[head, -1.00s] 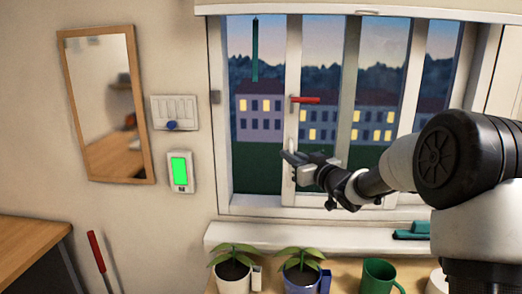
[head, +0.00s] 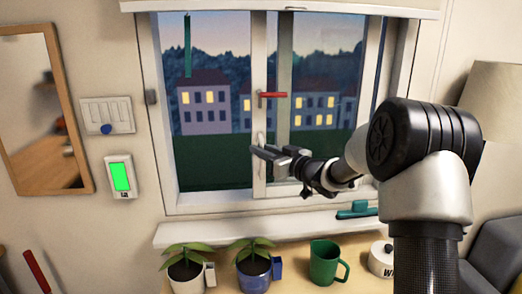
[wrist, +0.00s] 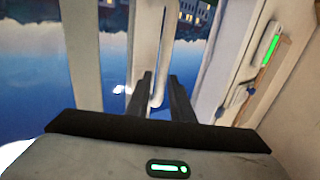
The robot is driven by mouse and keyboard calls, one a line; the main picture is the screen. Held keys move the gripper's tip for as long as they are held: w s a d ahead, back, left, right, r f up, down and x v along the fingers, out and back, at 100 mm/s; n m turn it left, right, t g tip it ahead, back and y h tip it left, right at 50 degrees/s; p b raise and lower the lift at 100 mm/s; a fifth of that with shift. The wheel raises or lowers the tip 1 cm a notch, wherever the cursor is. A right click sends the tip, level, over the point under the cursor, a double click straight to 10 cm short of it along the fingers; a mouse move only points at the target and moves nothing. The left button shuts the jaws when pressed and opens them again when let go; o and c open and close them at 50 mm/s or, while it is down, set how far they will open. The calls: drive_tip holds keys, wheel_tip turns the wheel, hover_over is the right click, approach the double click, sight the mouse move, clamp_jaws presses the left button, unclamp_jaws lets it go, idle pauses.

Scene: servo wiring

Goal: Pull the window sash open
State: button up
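The window sash (head: 259,60) is a white-framed sliding panel. It stands to the right of the left jamb, with a wide gap between them. A red lever (head: 272,95) sticks out to the right from its left stile. Below it is a slim white upright pull handle (head: 262,143), also in the wrist view (wrist: 157,98). My gripper (head: 256,149) is at this pull handle. In the wrist view its dark fingers (wrist: 160,82) lie on both sides of the bar and look closed on it. The exact contact is hard to see.
Below is a sill (head: 200,231) with a teal item (head: 357,210). A switch panel (head: 108,115) and a green-lit device (head: 120,176) are on the left wall.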

drive_tip(key=shift+o, duration=0.6)
drive_tip(key=b+v, duration=0.1)
drive_tip(key=v, duration=1.6)
drive_tip(key=shift+s+d, duration=0.15)
drive_tip(key=shift+s, duration=0.05)
